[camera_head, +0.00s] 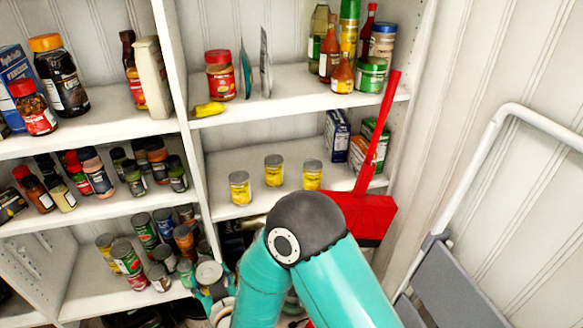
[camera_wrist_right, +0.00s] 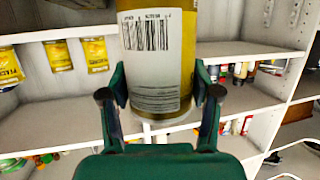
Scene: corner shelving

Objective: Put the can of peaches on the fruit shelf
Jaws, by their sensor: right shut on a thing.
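My right gripper (camera_head: 210,290) is low in the middle of the head view, partly behind my own teal arm. In the right wrist view its fingers (camera_wrist_right: 159,100) are shut on a yellow can (camera_wrist_right: 155,45) with a white barcode label. The can's pale round top (camera_head: 208,271) shows between the fingers in the head view. The right middle shelf (camera_head: 226,212) holds three similar yellow cans: left (camera_head: 240,190), middle (camera_head: 274,172) and right (camera_head: 312,176). The held can is to the left of and below that shelf's front edge in the picture. My left gripper is not in view.
A red dustpan (camera_head: 364,212) stands at the shelf's right end, near boxes (camera_head: 337,137). The lower left shelf (camera_head: 83,299) holds several cans. Sauce bottles (camera_head: 330,50) stand above. A white rail (camera_head: 497,120) and grey panel (camera_head: 460,285) are at right.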

